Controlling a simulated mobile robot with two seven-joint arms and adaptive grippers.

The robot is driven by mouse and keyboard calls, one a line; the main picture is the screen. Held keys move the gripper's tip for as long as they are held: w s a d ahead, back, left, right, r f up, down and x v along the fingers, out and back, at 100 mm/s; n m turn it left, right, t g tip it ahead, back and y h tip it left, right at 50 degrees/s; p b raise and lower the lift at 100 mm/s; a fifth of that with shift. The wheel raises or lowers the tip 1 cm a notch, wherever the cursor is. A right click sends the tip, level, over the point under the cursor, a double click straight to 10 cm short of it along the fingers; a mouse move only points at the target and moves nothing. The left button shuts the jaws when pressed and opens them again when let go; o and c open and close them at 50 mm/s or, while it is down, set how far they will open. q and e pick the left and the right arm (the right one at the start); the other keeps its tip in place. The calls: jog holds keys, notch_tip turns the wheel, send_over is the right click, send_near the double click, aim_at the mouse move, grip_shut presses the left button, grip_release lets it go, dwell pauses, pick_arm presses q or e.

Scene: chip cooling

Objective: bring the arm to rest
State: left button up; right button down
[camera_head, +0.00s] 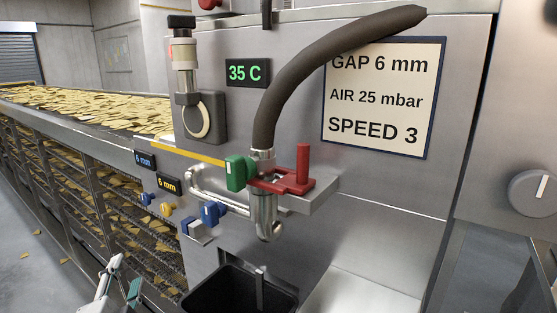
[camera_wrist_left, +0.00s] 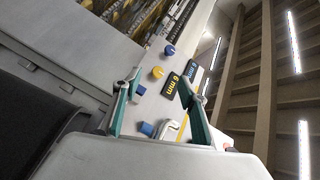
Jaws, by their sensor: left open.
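My left gripper (camera_head: 124,281) shows at the bottom left edge of the head view, low in front of the machine and left of the black bin. Only its fingers show there, with a teal pad on one. In the left wrist view the gripper (camera_wrist_left: 161,90) has its two teal-padded fingers spread wide apart with nothing between them. Beyond the fingers are the blue and yellow knobs and the 6 mm displays on the machine panel, apart from the fingers. My right gripper is in neither view.
A black bin (camera_head: 235,292) stands at the machine's foot. Above it are a green valve handle (camera_head: 238,172), a red bracket (camera_head: 287,181), a bent metal pipe and a dark hose (camera_head: 305,75). A conveyor of chips (camera_head: 85,108) runs along the left. Floor at the far left is mostly open.

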pick_arm(q)
jog(key=s+a+f+n+g, duration=0.35)
jog(key=s+f+g, duration=0.55)
jog(key=s+f, duration=1.15)
jog(key=w+d+f+n+t+h, duration=0.2)
jog(key=d+f+h, duration=0.5)
jog(key=d+f, duration=0.8)
jog(key=shift+w+d+f+t, duration=0.15)
jog(key=shift+w+d+t, duration=0.2)
jog(key=shift+w+t, duration=0.2)
